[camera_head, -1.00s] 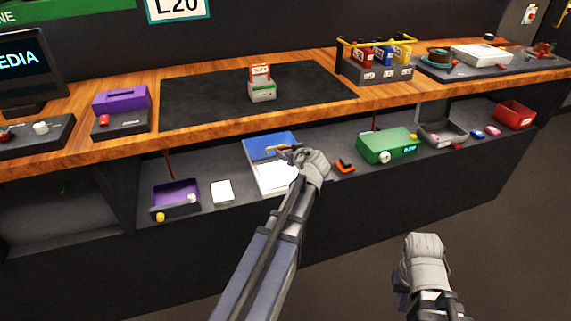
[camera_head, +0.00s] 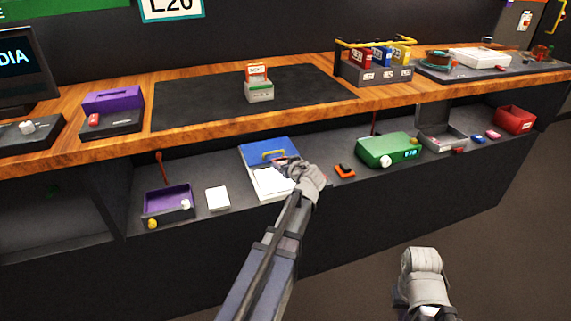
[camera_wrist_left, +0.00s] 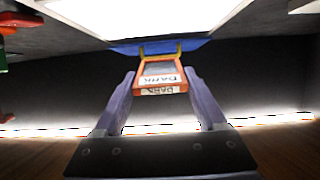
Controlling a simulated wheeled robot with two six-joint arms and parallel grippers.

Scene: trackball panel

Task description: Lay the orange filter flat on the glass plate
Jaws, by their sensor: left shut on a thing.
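The orange filter (camera_wrist_left: 160,74) is an orange frame with a dark pane and white labels reading DARK. My left gripper (camera_wrist_left: 160,84) is shut on it, one finger at each side. In the head view this gripper (camera_head: 284,164) hangs over the far end of the white glass plate (camera_head: 270,184). The bright plate also shows at the top of the left wrist view (camera_wrist_left: 150,14). Whether the filter touches the plate I cannot tell. Of my right arm only the wrist shows at the lower right; its fingers are hidden.
A blue lid (camera_head: 262,148) with a yellow handle (camera_head: 274,154) is behind the plate. A white square (camera_head: 217,198) and purple tray (camera_head: 168,199) lie left. An orange-black piece (camera_head: 344,171) and green box (camera_head: 388,150) stand right. The wooden counter (camera_head: 220,127) overhangs behind.

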